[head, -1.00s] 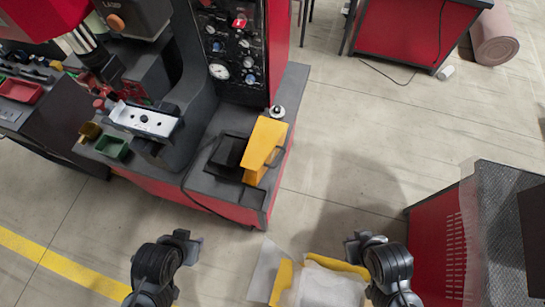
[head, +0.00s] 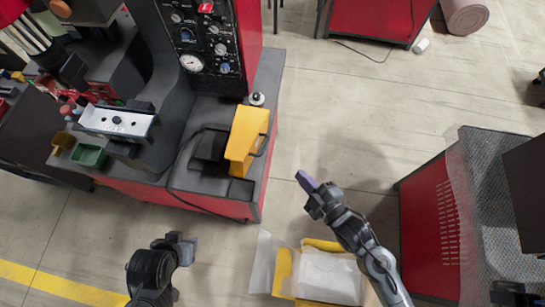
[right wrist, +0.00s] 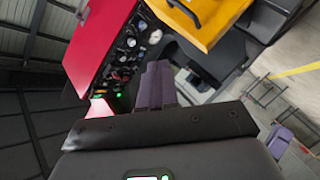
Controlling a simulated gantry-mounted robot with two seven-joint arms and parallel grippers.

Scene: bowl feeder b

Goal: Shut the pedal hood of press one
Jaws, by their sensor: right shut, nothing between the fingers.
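The yellow pedal hood (head: 246,139) stands on the right part of the press's dark base, with a dark handle on its right side. The black pedal (head: 209,146) lies uncovered to its left. In the right wrist view the hood (right wrist: 213,20) is at the top, beyond the fingers. My right gripper (head: 307,181) is shut and empty, to the right of the hood and lower in the picture, apart from it. Its purple fingers (right wrist: 158,84) lie together in the right wrist view. My left gripper (head: 187,248) hangs at the lower left; its jaws are unclear.
The press's control panel (head: 207,38) with gauges rises behind the pedal. A small round knob (head: 257,99) sits behind the hood. A red cabinet with a mesh top (head: 490,180) stands at right. An open carton (head: 285,270) lies on the floor below. Floor between is clear.

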